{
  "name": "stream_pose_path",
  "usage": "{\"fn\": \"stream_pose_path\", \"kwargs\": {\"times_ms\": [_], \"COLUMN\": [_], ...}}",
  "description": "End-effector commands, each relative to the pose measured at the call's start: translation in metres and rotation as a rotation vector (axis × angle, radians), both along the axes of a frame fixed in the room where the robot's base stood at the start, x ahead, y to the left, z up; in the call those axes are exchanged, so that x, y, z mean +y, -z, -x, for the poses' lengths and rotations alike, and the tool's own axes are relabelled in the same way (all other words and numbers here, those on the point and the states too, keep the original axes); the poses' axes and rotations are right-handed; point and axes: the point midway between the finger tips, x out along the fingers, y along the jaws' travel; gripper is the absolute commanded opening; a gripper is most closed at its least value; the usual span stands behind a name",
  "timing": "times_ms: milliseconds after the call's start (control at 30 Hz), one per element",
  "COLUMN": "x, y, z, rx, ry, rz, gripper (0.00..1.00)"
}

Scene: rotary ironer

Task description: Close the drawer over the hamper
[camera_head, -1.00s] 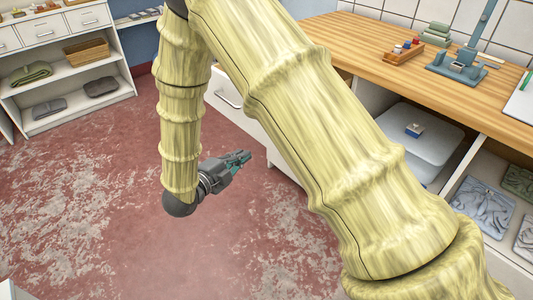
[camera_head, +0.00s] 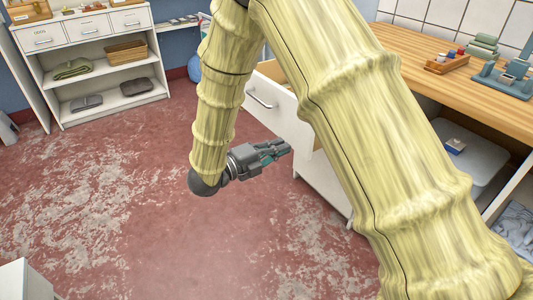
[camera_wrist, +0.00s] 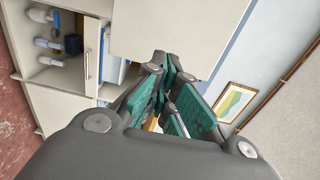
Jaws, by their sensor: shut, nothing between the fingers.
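The drawer (camera_head: 268,108) is a white box with a bar handle, left of the wooden counter in the head view. It stands pulled out, with a strip of its inside showing behind the front. My arm hides part of it. Below it is a white front panel (camera_head: 325,188), which may be the hamper; I cannot tell for sure. My gripper (camera_head: 287,149) is shut and empty, pointing right, in front of and below the drawer's handle in the picture. Contact with the drawer is not clear. In the wrist view the shut green-padded fingers (camera_wrist: 172,75) are before pale panels.
The wooden counter (camera_head: 420,60) runs along the right with a small tray and blue device on it. Below it is an open bay with a pale bin (camera_head: 470,160). White shelves (camera_head: 105,75) stand at the back left. The red floor on the left is clear.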

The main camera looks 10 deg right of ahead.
Motion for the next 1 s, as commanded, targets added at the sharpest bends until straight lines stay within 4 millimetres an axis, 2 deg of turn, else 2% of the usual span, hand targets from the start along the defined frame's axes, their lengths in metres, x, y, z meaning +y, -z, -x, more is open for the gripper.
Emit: {"fn": "stream_pose_path", "kwargs": {"times_ms": [200, 400, 600, 1000], "x": [-0.034, -0.054, -0.062, -0.063], "y": [0.001, 0.000, 0.000, 0.000], "z": [-0.012, -0.020, -0.022, -0.023], "rx": [-0.001, 0.000, 0.000, 0.000], "ry": [0.002, 0.001, 0.000, 0.000], "rz": [0.000, 0.000, 0.000, 0.000], "gripper": [0.00, 0.00, 0.00, 0.00]}}
